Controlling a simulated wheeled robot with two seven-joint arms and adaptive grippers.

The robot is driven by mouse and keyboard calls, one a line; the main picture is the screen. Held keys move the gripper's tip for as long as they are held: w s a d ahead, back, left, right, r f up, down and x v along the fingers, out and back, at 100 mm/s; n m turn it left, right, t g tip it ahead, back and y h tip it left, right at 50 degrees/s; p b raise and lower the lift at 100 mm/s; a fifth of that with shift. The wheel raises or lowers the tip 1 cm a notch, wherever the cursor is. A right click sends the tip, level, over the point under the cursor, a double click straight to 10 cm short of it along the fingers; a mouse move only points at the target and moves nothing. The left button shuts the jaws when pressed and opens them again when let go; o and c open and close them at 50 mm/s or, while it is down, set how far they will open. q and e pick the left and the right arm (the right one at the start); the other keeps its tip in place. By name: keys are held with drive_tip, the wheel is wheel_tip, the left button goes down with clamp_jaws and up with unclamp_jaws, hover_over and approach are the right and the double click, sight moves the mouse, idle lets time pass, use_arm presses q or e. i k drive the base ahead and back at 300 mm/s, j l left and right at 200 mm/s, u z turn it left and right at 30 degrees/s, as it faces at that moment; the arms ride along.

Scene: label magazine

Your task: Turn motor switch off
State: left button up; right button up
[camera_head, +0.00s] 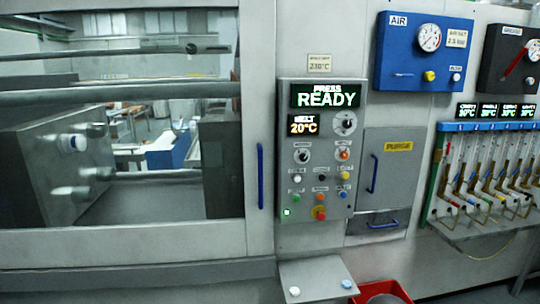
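The control panel (316,150) is upright on the machine front in the middle of the view. A larger round dial (344,124) is at the upper right of the panel. A green light (287,212) glows at the lower left. Neither of my grippers is in view.
A PURGE door (390,165) is to the right, under the blue AIR box (424,52). A grey ledge (318,280) projects below, beside a red bin (384,291).

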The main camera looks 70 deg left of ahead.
sight(303, 157)
drive_tip(key=u, duration=1.95)
